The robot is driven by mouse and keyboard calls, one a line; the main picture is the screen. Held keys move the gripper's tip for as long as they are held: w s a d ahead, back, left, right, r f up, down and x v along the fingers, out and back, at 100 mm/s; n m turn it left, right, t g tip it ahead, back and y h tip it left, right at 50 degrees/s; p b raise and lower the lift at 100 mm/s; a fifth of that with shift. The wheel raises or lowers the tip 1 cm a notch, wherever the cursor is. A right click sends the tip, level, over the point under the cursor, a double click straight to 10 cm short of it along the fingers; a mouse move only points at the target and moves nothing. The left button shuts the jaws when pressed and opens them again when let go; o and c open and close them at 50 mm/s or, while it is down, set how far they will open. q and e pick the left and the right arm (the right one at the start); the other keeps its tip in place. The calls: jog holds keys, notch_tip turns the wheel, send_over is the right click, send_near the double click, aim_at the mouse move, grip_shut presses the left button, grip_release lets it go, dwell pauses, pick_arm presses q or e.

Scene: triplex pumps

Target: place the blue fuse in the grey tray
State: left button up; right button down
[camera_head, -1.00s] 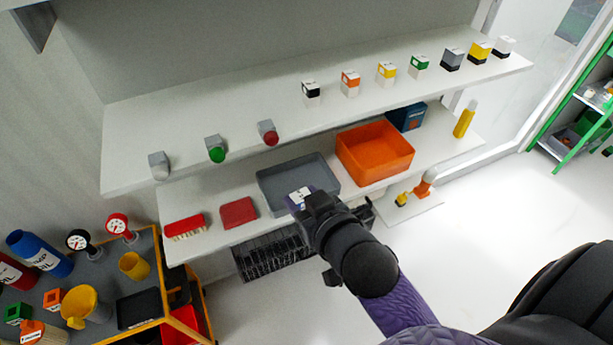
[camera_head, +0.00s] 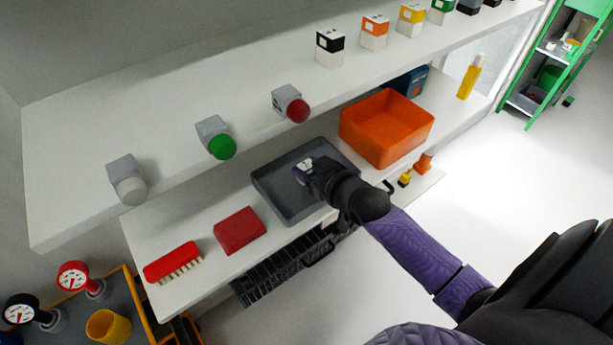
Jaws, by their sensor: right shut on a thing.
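My right gripper (camera_head: 314,174) reaches in from the lower right and is shut on the blue fuse (camera_head: 302,167). Only a small white and violet-blue part of the fuse shows; the black gripper hides the rest. The grey tray (camera_head: 275,192) is a shallow open box on the lower shelf. The gripper and fuse appear over the tray's right half; I cannot tell whether the fuse touches its floor. The visible part of the tray is empty. My left gripper is not in view.
An orange bin (camera_head: 385,135) stands right of the tray. A red block (camera_head: 240,231) and a red brush (camera_head: 172,263) lie to its left. The upper shelf (camera_head: 75,170) overhangs behind, with fuse boxes like the black one (camera_head: 330,47) and knobs like the green one (camera_head: 221,146).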

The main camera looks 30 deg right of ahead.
jog(key=shift+f, duration=0.45)
jog(key=shift+c, duration=1.1)
grip_release()
